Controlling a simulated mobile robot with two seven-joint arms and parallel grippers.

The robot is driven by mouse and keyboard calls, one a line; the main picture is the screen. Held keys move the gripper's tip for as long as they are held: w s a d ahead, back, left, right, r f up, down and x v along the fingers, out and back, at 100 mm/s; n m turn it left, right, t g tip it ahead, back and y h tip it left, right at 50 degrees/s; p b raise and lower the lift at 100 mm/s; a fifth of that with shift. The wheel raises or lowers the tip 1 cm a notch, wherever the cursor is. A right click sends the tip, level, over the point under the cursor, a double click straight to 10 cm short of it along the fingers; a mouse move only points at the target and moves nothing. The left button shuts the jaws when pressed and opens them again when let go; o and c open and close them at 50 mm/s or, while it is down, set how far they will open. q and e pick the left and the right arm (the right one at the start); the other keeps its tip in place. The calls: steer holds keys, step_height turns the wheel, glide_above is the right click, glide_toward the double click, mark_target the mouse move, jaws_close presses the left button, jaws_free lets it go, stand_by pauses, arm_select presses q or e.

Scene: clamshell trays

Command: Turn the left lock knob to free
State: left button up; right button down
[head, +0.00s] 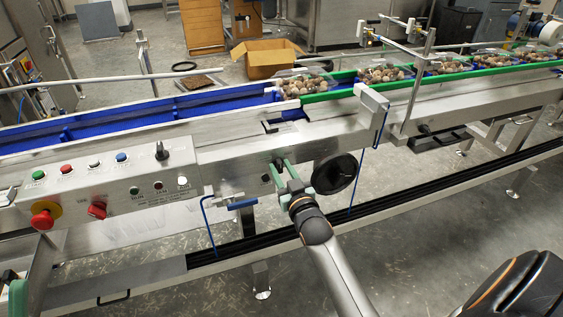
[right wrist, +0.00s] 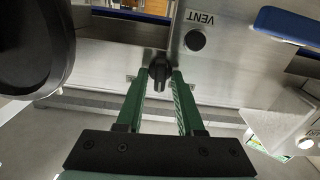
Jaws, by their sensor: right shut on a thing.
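The left lock knob (head: 277,163) is a small dark knob on the steel front face of the conveyor, left of a black handwheel. In the right wrist view, the knob (right wrist: 159,70) is black, with a stem pointing towards the camera. My right gripper (head: 281,169) has its green fingers on either side of the knob. In the right wrist view, the fingertips (right wrist: 163,77) are shut on it, and the exact contact is partly hidden. A green finger of my left gripper (head: 18,297) shows at the lower left edge; its opening cannot be made out.
The black handwheel (head: 335,174) is close to the right of my gripper. A round vent button (right wrist: 195,40) and a blue handle (head: 243,205) are close by. A control panel (head: 105,190) with an emergency stop is left. Filled trays (head: 383,74) stand on the belt.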

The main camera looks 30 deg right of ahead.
steer(key=shift+r+m+p, duration=0.15)
steer(key=shift+m+p, duration=0.55)
steer(key=shift+m, duration=0.1)
arm_select(q)
steer(key=w+a+f+n+g+y+p, duration=0.1)
steer(key=w+f+n+g+y, duration=0.1)
steer(key=w+f+n+y, duration=0.45)
steer(key=w+a+f+n+g+y, duration=0.1)
steer(key=f+g+y, duration=0.15)
steer(key=f, duration=0.65)
arm_select(e)
steer(key=shift+m, duration=0.9)
steer(key=shift+d+m+p, duration=0.1)
steer(key=shift+m+p, duration=0.85)
steer(key=shift+m, duration=0.25)
steer(key=m+p, duration=0.1)
steer(key=m, duration=0.2)
steer(key=shift+m, duration=0.3)
arm_select(q)
steer(key=s+f+n+g+y, duration=0.1)
steer(key=s+f+g, duration=0.2)
steer(key=f, duration=0.7)
steer(key=s+f+n+g+y, duration=0.2)
steer(key=s+f+g, duration=0.2)
steer(key=f, duration=0.5)
steer(key=shift+s+d+f+g+p, duration=0.15)
steer(key=shift+s+f+g+p, duration=0.2)
steer(key=shift+g, duration=0.3)
arm_select(e)
steer(key=shift+f, duration=0.2)
